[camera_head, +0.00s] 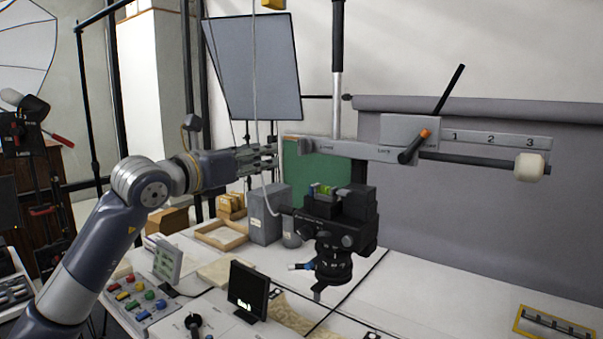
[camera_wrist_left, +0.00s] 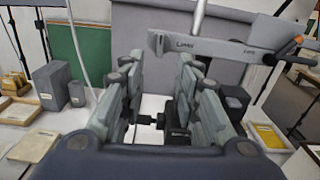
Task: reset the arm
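A grey horizontal arm (camera_head: 345,149) crosses a black and silver upright column (camera_head: 337,70). It carries a block marked "Lock" with an orange-tipped black lever (camera_head: 414,147), a scale marked 1, 2, 3 (camera_head: 490,139), and a rod ending in a white knob (camera_head: 531,167). A black camera (camera_head: 340,220) hangs below the arm, lens down. My left gripper (camera_head: 272,158) is near the arm's left end; whether they touch is unclear. The left wrist view shows its fingers (camera_wrist_left: 162,72) spread and empty, with the arm (camera_wrist_left: 225,48) beyond them to the right. My right gripper is not visible.
A thin cord (camera_head: 254,90) hangs close to my left gripper. A softbox panel (camera_head: 255,66) stands behind. Grey boxes (camera_head: 265,214), a small black screen (camera_head: 248,290) and a button panel (camera_head: 140,303) crowd the white table; its right part (camera_head: 440,290) is mostly clear.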

